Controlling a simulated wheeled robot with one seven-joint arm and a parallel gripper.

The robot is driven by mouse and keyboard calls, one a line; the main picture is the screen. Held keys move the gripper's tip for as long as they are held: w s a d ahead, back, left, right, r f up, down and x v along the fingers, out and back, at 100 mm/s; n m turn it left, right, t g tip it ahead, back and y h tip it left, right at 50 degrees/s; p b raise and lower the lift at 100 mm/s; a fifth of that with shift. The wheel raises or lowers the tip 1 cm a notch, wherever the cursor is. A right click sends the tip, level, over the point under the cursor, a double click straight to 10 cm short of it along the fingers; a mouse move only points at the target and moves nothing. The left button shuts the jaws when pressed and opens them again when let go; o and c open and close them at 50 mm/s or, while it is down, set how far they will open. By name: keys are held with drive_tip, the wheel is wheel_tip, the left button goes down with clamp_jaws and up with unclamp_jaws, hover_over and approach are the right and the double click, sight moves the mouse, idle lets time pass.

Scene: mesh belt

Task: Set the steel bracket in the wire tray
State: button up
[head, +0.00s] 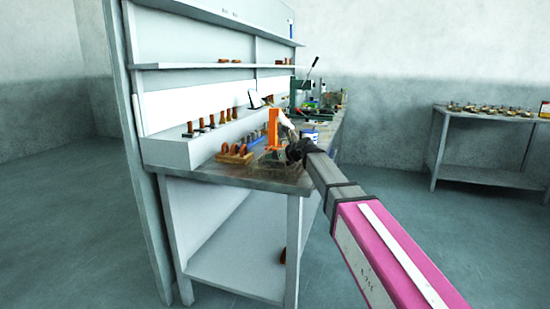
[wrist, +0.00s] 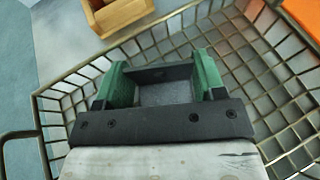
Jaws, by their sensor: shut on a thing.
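My gripper (wrist: 162,76) is shut on the steel bracket (wrist: 165,93), a dark grey piece between its green finger pads in the wrist view. The wire tray (wrist: 75,72) is a brass-coloured mesh basket. Its mesh spreads below and around my gripper, which is over the tray. I cannot tell whether the bracket touches the tray floor. In the head view the wire tray (head: 270,165) sits at the near end of the workbench, beside my dark gripper (head: 291,153). The bracket cannot be made out there.
An orange upright tool (head: 273,128) stands behind the tray. The bench (head: 215,172) holds more tools further back. Another table (head: 490,117) is at right.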

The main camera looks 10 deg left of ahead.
drive_tip(key=o, duration=1)
drive_tip(key=shift+f, duration=0.1)
drive_tip(key=v, duration=1.2)
drive_tip(key=shift+r, duration=0.25)
